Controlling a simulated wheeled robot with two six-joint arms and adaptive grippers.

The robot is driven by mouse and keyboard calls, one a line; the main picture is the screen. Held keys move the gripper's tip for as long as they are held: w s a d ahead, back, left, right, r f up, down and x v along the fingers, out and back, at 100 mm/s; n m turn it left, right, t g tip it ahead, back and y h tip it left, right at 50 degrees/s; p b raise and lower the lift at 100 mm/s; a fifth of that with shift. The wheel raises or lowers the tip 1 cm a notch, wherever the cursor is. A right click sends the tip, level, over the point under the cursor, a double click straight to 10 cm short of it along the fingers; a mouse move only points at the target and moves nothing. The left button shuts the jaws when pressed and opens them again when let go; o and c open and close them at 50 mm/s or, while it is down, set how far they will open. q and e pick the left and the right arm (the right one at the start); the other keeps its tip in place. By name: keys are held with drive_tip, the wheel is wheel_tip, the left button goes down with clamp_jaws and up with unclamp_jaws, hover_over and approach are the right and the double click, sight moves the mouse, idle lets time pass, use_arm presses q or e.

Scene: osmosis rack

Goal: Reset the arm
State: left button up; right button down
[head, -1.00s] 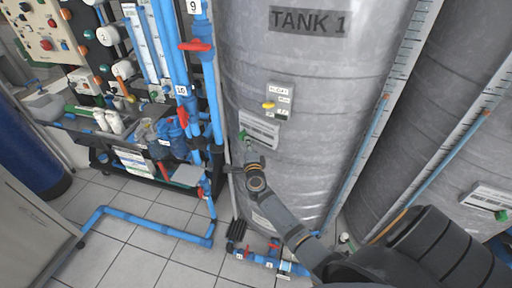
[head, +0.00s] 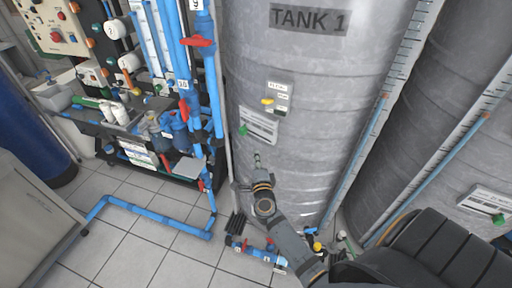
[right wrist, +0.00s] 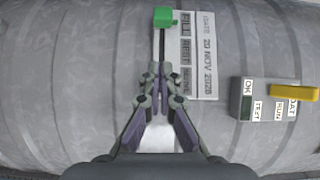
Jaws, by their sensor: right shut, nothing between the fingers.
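My right arm reaches in from the lower right in the head view, and its gripper (head: 257,160) is in front of the grey metal tank marked TANK 1 (head: 300,70). In the right wrist view the right gripper (right wrist: 159,72) is shut and empty. Its tips show just below a green slider knob (right wrist: 166,17) on a white label plate (right wrist: 195,55). The same green knob (head: 243,130) shows above the gripper in the head view. My left gripper is not in view.
The rack with blue pipes and red valve handles (head: 198,41) stands to the left. A blue floor pipe (head: 150,214) and low valves (head: 262,252) lie on the tiles. A second tank (head: 450,120) stands at the right. The tiled floor at the lower left is mostly clear.

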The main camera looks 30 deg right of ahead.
drive_tip(key=s+a+f+n+g+y, duration=0.2)
drive_tip(key=s+f+n, duration=0.3)
drive_tip(key=f, duration=0.5)
drive_tip(key=s+a+f+n+g+y, duration=0.15)
drive_tip(key=s+f+n, duration=0.25)
drive_tip(key=f, duration=0.6)
drive_tip(key=s+a+f+n+g+y, duration=0.25)
drive_tip(key=s+f+n, duration=0.25)
drive_tip(key=f, duration=0.4)
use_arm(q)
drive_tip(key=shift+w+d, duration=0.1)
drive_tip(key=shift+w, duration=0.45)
use_arm(e)
drive_tip(key=s+d+f+n+g, duration=0.1)
drive_tip(key=s+f+n+g, duration=0.2)
drive_tip(key=s+f, duration=0.3)
drive_tip(key=s+d+f+n+g, duration=0.1)
drive_tip(key=s+f+n+g, duration=0.2)
drive_tip(key=s, duration=1.2)
drive_tip(key=s+f+n+g, duration=0.3)
drive_tip(key=s+f, duration=0.6)
drive_tip(key=s, duration=0.2)
drive_tip(key=shift+s+d+f+y, duration=0.2)
drive_tip(key=shift+d+f+y, duration=0.1)
drive_tip(key=shift+d+f, duration=0.1)
drive_tip(key=shift+w, duration=0.1)
